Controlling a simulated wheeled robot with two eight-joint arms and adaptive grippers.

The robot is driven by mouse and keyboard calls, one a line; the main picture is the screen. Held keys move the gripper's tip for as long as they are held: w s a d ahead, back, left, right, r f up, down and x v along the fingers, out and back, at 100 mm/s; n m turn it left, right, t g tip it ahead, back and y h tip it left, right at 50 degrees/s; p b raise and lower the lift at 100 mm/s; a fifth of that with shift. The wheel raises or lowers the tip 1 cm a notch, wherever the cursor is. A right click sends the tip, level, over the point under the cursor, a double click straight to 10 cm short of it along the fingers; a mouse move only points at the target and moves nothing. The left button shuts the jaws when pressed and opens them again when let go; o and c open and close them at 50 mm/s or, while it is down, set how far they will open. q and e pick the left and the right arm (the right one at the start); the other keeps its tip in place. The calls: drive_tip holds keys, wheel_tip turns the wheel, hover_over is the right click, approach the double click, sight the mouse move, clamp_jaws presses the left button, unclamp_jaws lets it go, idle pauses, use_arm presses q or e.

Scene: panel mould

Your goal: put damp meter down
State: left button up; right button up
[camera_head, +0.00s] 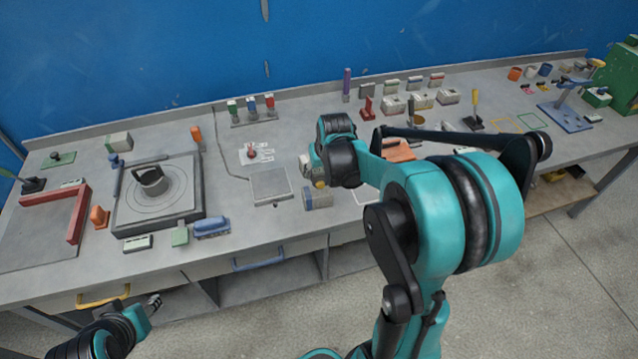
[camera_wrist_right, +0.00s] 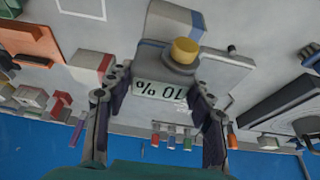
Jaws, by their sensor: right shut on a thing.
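A grey box with a blue band (camera_head: 318,199) lies close below the meter. A flat grey plate (camera_head: 270,186) is to its left. A white outline (camera_head: 368,195) and an orange case (camera_head: 398,150) are to the right. Small bottles (camera_head: 252,106) stand behind.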

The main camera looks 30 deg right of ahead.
sight(319, 180)
drive_tip(key=shift+w+a+f, duration=0.1)
drive_tip(key=shift+w+f, duration=0.15)
drive_tip(key=shift+f, duration=0.25)
wheel_tip(319, 180, down, 4)
drive_tip(key=shift+r+b, duration=0.25)
drive_tip(key=shift+b, duration=0.55)
drive_tip(key=shift+r, duration=0.1)
drive_tip(key=o, duration=1.6)
drive_tip(key=shift+f, duration=0.2)
drive_tip(key=shift+o, duration=0.2)
